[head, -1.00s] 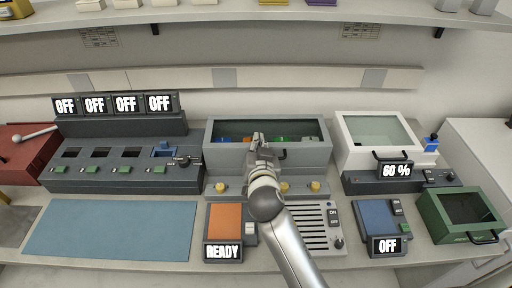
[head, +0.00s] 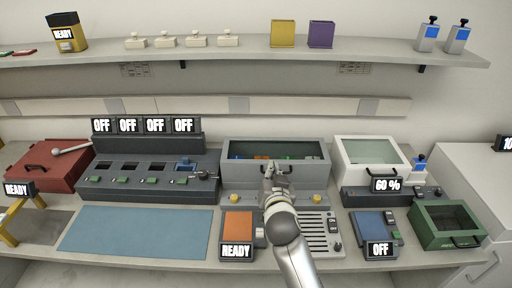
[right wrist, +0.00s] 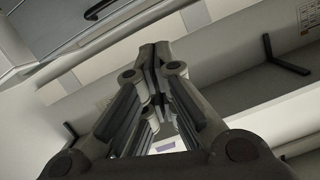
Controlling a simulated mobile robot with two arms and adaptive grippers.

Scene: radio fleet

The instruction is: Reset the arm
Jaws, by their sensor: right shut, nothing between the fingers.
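My right gripper (head: 276,168) is over the front of the grey box with a clear window (head: 235,150) at the middle of the bench. Its fingers are together with nothing between them. In the right wrist view, the closed fingers (right wrist: 155,60) point toward the top of the picture, with shelf and wall surfaces behind them. My left gripper is in neither view.
A blue mat (head: 135,230) lies at the front left. A unit with several OFF displays (head: 150,180) stands behind it. A white-lidded box (head: 345,150) and green box (head: 440,215) stand at right. A shelf (head: 240,58) runs above.

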